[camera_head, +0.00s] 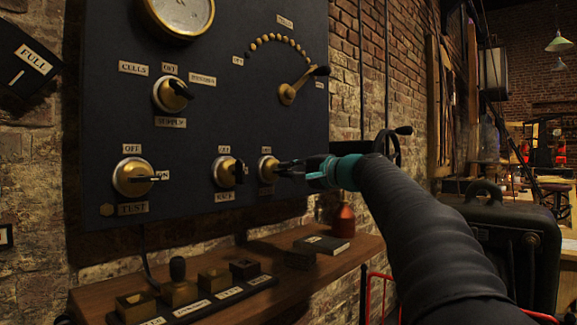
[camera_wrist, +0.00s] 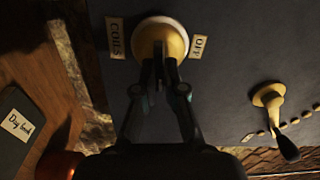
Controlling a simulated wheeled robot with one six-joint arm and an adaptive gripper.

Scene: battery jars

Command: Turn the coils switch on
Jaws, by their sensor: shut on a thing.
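The coils switch (camera_head: 266,168) is a round brass knob with a black handle, the rightmost of the low row on the dark panel. In the wrist view its brass disc (camera_wrist: 175,37) sits between the labels COILS (camera_wrist: 116,38) and OFF (camera_wrist: 199,46). In the head view OFF (camera_head: 265,150) is above the knob. My gripper (camera_head: 284,168) reaches it from the right. In the wrist view my gripper (camera_wrist: 159,76) is shut on the black handle, with a finger on each side. The fingers partly hide the handle, and any ON label is hidden.
Close left is another rotary switch (camera_head: 224,171); the test switch (camera_head: 132,177) is farther left. A brass lever (camera_head: 288,94) with an arc of studs is above. A wooden shelf (camera_head: 352,259) below holds a day book (camera_head: 322,243) and a red bottle (camera_head: 343,221).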

